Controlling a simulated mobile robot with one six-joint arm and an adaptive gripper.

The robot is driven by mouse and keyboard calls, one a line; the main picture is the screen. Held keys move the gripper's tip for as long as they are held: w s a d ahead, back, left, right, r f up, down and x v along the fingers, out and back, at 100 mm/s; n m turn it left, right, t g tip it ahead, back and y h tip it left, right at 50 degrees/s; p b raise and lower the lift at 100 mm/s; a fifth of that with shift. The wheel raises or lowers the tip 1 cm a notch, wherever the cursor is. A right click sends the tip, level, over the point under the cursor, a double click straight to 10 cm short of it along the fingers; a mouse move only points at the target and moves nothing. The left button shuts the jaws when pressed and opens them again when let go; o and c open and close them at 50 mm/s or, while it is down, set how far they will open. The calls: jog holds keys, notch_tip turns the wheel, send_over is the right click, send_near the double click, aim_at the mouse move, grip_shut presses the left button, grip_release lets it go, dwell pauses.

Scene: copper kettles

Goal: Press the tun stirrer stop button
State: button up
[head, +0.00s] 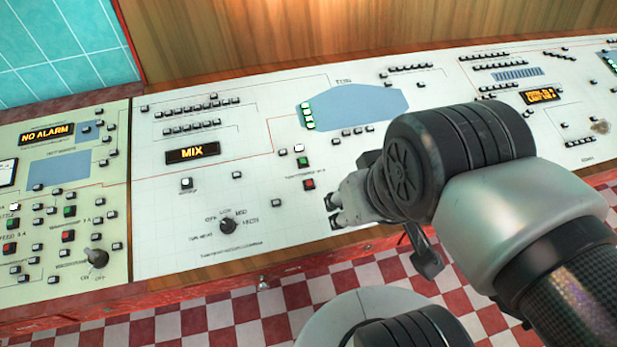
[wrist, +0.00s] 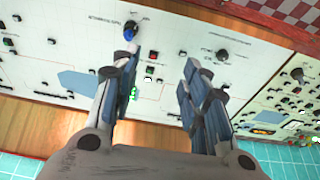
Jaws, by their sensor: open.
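A red button (head: 308,184) sits below a green button (head: 303,162) on the white middle panel (head: 160,240); a small label lies between them, too small to read. The pair also shows in the wrist view, the red one (wrist: 153,54) and the green one (wrist: 150,70) small between the fingers. I cannot read which red button is the tun stirrer stop. My gripper (head: 333,212) is open and empty, just right of and below the red button in the head view. In the wrist view its two fingers (wrist: 160,62) stand wide apart above the panel.
The left panel holds more red buttons (head: 68,236) and a black knob (head: 96,257). A rotary knob (head: 228,226) stands left of my gripper. A blue knob (wrist: 130,32) lies by the left finger. A wooden wall (head: 270,30) rises behind.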

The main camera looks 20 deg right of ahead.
grip_shut()
dwell(1.5)
